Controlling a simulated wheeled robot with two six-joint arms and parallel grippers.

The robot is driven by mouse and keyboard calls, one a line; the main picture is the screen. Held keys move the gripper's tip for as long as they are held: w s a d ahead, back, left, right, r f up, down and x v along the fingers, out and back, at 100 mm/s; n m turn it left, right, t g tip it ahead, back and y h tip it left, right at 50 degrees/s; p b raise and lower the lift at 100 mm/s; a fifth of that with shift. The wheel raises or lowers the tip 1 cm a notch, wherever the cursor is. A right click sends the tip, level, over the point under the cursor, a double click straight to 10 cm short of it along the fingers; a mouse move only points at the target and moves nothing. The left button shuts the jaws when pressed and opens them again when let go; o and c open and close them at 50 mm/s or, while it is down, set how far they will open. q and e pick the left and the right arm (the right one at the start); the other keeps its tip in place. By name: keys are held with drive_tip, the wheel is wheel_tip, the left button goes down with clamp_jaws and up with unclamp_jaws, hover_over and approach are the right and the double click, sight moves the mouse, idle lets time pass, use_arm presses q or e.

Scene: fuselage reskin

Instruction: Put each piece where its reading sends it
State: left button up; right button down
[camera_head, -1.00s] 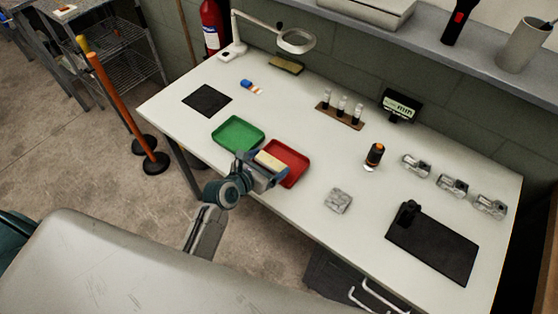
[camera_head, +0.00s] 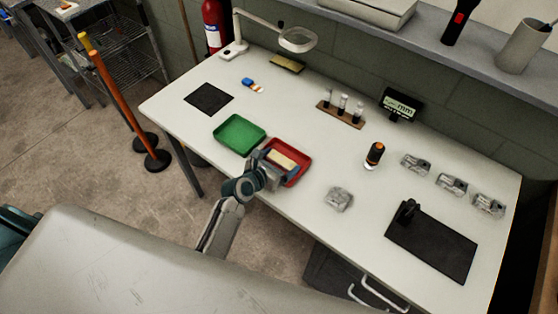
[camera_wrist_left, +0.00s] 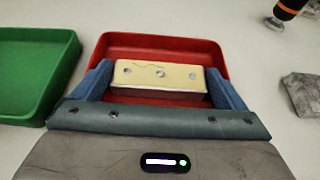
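My left gripper (camera_head: 277,168) is over the red tray (camera_head: 303,158), its blue fingers on either side of a cream block. The cream block (camera_wrist_left: 160,75) has several dark-rimmed holes and a thin dark line on its top. Both fingers appear to touch its ends. It lies within the tray's outline; whether it rests on the floor is unclear. The green tray (camera_head: 239,134) is empty, left of the red one. A grey, rough block (camera_head: 339,199) lies to the right. A small display (camera_head: 401,103) shows "mm"; its digits are unreadable. My right gripper is not in view.
Three metallic pieces (camera_head: 452,184) stand in a row at right, near a black mat with a post (camera_head: 432,246). An orange-and-black tool (camera_head: 374,155) stands mid-table. A vial rack (camera_head: 341,113) and lamp (camera_head: 297,40) are behind.

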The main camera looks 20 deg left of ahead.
use_arm(q)
drive_tip(key=shift+r, duration=0.15)
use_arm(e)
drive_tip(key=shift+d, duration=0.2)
use_arm(q)
drive_tip(key=shift+s+a, duration=0.1)
drive_tip(key=shift+s, duration=0.15)
drive_tip(key=v, duration=1.1)
drive_tip(key=shift+s+r+b, duration=0.1)
drive_tip(key=shift+r+b, duration=0.1)
drive_tip(key=shift+b, duration=0.15)
drive_tip(key=shift+s+a, duration=0.1)
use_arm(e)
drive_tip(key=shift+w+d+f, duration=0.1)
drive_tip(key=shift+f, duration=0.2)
